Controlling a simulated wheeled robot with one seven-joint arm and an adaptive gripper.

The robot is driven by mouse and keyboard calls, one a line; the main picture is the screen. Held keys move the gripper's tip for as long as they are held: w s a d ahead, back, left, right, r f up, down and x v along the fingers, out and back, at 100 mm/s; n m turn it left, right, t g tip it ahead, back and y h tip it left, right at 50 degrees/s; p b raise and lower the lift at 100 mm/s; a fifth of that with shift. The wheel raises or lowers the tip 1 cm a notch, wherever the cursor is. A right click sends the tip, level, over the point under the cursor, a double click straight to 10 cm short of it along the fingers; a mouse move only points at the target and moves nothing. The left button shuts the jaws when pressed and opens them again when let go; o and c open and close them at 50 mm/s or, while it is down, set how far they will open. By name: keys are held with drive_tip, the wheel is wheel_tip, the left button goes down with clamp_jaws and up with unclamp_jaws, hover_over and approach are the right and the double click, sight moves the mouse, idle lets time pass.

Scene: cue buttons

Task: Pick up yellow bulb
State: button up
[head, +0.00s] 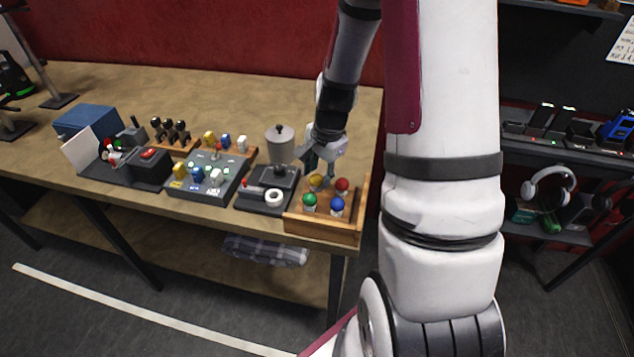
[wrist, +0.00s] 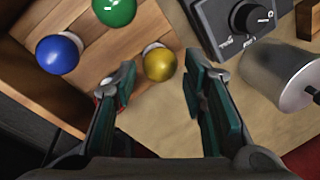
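The yellow bulb (head: 315,181) sits in a wooden tray (head: 322,230) at the right end of the table, in its back left spot. In the wrist view the yellow bulb (wrist: 159,64) lies between and beyond my gripper's two fingertips. My gripper (wrist: 158,80) is open and empty, with one finger on each side of the bulb in that view. In the head view my gripper (head: 318,162) hangs just above and behind the bulb, and its fingers are partly hard to make out.
The tray also holds a green bulb (head: 309,199), a blue bulb (head: 337,203) and a red bulb (head: 342,184). A black device with a knob (head: 268,197) stands left of the tray. A grey lidded canister (head: 280,145) stands behind it.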

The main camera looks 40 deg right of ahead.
sight(318, 175)
drive_tip(key=shift+w+f, duration=0.15)
drive_tip(key=shift+f, duration=0.7)
drive_tip(key=c, duration=0.7)
drive_tip(key=shift+r, duration=0.1)
wheel_tip(318, 175, up, 10)
drive_tip(key=shift+f, duration=0.1)
